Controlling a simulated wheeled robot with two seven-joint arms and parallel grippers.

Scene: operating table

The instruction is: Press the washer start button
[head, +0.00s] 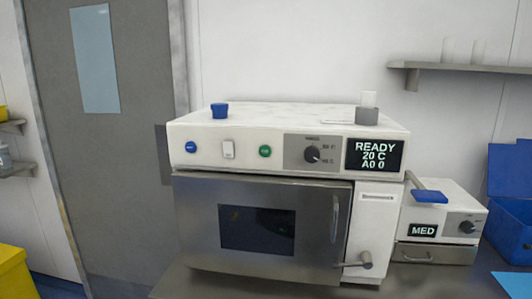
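The washer (184,131) is a white box with a steel front door (195,195), standing in the middle of the head view. The door appears closed and has a dark window (257,230). On its front panel are a round blue button (191,147), a white rocker switch (228,149), a round green button (265,151) and a black knob (312,154). The button labels are too small to read. The display (375,155) reads READY, 20 C, A0 0. Neither of my grippers is in view.
A yellow bin (14,272) is at lower left. The space before the panel is clear.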

